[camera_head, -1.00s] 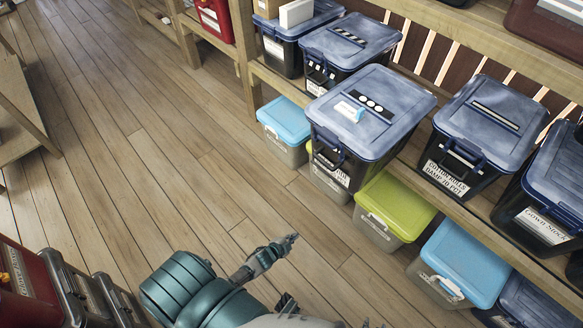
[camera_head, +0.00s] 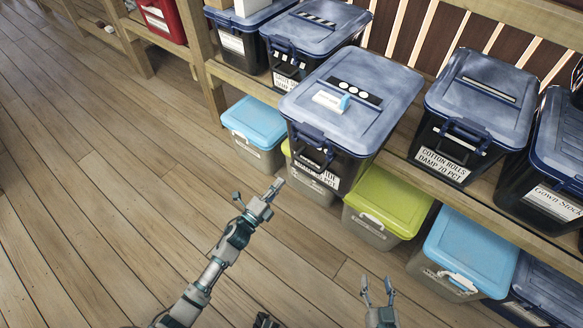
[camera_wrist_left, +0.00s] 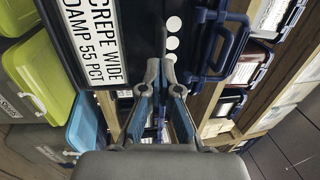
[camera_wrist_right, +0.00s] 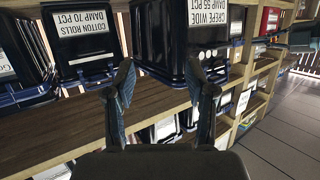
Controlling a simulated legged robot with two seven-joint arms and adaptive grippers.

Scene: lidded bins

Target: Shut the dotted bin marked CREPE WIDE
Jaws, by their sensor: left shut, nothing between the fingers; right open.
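The dotted bin is a dark bin with a blue lid (camera_head: 387,80) carrying a black strip with three white dots. It stands on the shelf, its blue front latch (camera_head: 312,146) facing me. Its label (camera_wrist_left: 95,40) reads CREPE WIDE DAMP 55 PCT in the left wrist view; the latch stands out beside it. I cannot tell whether the latch is fastened. My left gripper (camera_head: 272,188) is shut and empty, below and left of the bin front. My right gripper (camera_head: 377,290) is open and empty, lower and farther from the bin, and the right wrist view shows its spread fingers (camera_wrist_right: 160,82).
A small white and blue item (camera_head: 328,101) lies on the dotted lid. A striped-lid bin (camera_head: 315,28) and a COTTON ROLLS bin (camera_head: 482,95) flank it. Green (camera_head: 388,203) and light blue (camera_head: 470,253) lidded boxes sit below. The floor at left is clear.

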